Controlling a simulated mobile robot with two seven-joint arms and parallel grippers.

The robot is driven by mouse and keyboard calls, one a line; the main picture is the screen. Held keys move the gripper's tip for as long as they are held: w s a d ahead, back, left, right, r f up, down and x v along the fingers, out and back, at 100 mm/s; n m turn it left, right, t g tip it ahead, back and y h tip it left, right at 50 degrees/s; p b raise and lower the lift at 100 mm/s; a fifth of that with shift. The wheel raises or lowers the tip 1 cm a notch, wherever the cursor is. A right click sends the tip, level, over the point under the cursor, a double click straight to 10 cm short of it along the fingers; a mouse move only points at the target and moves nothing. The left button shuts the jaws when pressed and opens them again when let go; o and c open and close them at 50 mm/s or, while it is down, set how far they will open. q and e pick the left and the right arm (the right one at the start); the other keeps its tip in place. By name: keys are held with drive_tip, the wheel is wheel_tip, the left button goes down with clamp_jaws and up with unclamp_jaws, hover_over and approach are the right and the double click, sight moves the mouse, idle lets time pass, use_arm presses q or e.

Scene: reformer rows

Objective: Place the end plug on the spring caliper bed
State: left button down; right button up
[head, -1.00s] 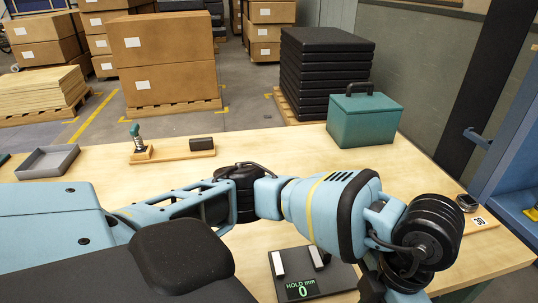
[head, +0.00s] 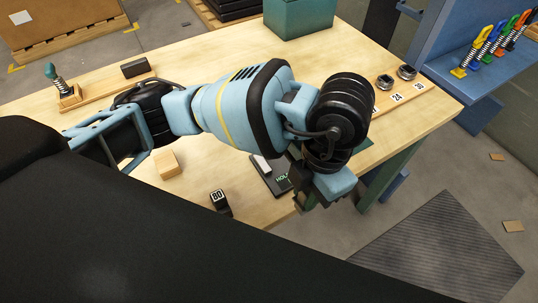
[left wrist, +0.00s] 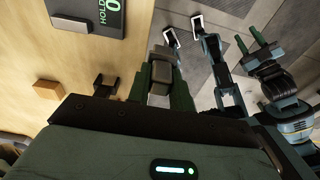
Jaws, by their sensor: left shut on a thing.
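My left gripper (left wrist: 160,85) is shut on a small dark grey-brown block, which I take to be the end plug (left wrist: 161,70), between its green fingers. In the head view my left gripper (head: 306,196) is at the table's front edge, and the plug cannot be made out there. The spring caliper bed, a black plate with a green HOLD display (head: 282,180), lies just left of the gripper, partly hidden by my arm. It also shows at the top of the left wrist view (left wrist: 85,14), apart from the plug. My right gripper (left wrist: 252,43) appears open and empty over the floor.
A dark block marked 80 (head: 220,203) and a wooden block (head: 167,164) stand on the table left of the bed. A numbered wooden strip (head: 405,97) lies at the right edge. Coloured springs (head: 490,45) stand on a blue shelf. A teal box (head: 300,15) is at the back.

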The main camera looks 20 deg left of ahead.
use_arm(q)
drive_tip(key=w+a+f, duration=0.1)
drive_tip(key=w+a, duration=0.7)
drive_tip(key=w, duration=0.3)
drive_tip(key=shift+w+a+f, duration=0.2)
drive_tip(key=shift+w+a, duration=0.15)
drive_tip(key=shift+a, duration=0.05)
drive_tip(key=shift+w, duration=0.1)
drive_tip(key=f, duration=0.3)
drive_tip(key=shift+w+a+f, duration=0.15)
drive_tip(key=shift+w+a, duration=0.25)
drive_tip(key=shift+f, duration=0.15)
drive_tip(key=shift+f, duration=0.2)
drive_tip(key=c, duration=1.3)
unclamp_jaws()
drive_tip(key=shift+o, duration=0.2)
drive_tip(key=shift+r, duration=0.1)
